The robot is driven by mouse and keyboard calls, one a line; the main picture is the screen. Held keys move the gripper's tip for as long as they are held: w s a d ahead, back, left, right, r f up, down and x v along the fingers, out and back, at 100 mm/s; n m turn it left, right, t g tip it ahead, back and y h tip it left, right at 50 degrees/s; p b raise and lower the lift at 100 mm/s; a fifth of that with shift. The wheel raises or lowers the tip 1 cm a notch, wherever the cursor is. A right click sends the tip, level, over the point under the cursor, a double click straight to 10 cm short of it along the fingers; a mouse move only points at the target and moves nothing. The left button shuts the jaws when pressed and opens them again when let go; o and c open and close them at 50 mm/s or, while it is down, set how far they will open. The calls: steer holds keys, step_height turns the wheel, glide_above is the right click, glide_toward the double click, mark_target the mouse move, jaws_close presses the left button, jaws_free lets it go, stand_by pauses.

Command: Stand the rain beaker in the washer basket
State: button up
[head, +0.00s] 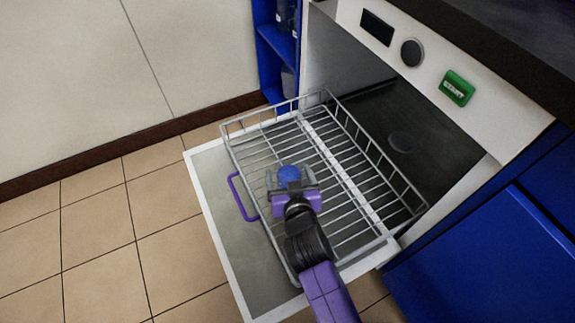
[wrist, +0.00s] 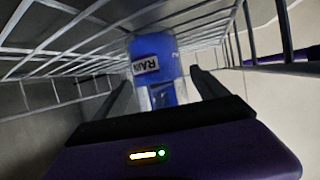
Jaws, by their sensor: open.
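The rain beaker (head: 289,174) is blue and shows near the front left side of the wire washer basket (head: 345,118), seen from above. In the wrist view, the beaker (wrist: 153,60) carries a white label reading RAIN and stands between my two fingers. My gripper (head: 291,187) is open, with one finger on each side of the beaker and a gap visible beside them in the wrist view. The beaker seems to stand upright on the basket's wire floor; its base is hidden from the head view by my gripper.
The basket rests on the washer's lowered door (head: 222,178), with a purple handle (head: 236,196) on its left side. The washer's dark chamber (head: 420,135) is open behind. Blue shelves (head: 277,45) stand at the back. The rest of the basket looks empty.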

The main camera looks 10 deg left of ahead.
steer(key=shift+p+v, duration=0.6)
steer(key=shift+v, duration=1.5)
